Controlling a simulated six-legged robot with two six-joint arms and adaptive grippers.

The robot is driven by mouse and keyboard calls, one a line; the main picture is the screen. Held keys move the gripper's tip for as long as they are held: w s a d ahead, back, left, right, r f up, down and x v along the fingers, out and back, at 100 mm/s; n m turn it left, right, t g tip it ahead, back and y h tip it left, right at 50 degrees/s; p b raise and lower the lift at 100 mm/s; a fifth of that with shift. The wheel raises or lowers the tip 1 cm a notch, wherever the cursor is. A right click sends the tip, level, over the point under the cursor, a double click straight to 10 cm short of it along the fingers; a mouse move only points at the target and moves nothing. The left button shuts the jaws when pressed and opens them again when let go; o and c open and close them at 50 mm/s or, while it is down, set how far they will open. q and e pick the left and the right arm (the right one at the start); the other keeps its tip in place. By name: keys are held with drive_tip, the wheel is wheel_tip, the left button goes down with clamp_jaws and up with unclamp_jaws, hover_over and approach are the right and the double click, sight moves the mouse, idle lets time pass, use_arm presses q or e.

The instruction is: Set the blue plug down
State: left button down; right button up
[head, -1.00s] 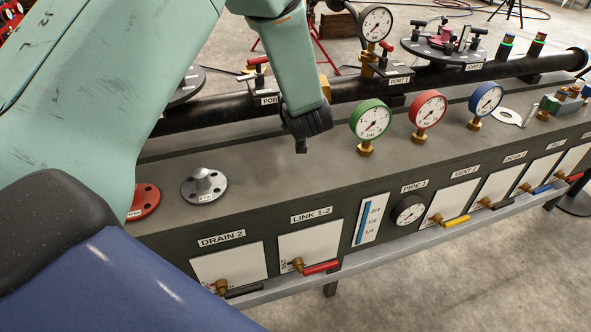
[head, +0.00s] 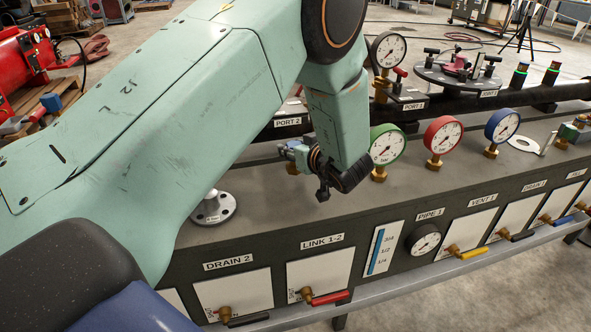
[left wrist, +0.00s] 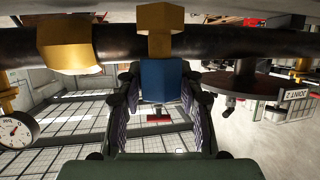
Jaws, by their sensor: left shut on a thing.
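The blue plug (left wrist: 161,80) shows in the left wrist view as a blue block between the two dark fingers of my left gripper (left wrist: 163,100). The gripper is shut on it. A brass piece (left wrist: 158,32) joins the block in that view and lies across the dark pipe; I cannot tell whether it belongs to the plug or to a fitting. In the head view my left gripper (head: 294,153) points left, above the grey bench top and in front of the pipe. My right gripper is not in view.
Green (head: 386,146), red (head: 442,134) and blue (head: 502,124) gauges stand right of my gripper. A grey flange (head: 213,208) sits to its left. The bench top between flange and green gauge is largely clear.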

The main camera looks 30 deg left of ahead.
sight(294, 164)
use_arm(q)
wheel_tip(294, 164, down, 4)
drive_tip(key=shift+s+r+b, duration=0.1)
drive_tip(key=shift+r+b, duration=0.15)
drive_tip(key=shift+b, duration=0.45)
drive_tip(key=shift+f, duration=0.25)
drive_tip(key=c, duration=0.8)
unclamp_jaws()
drive_tip(key=shift+f, duration=0.1)
drive_tip(key=shift+c, duration=0.2)
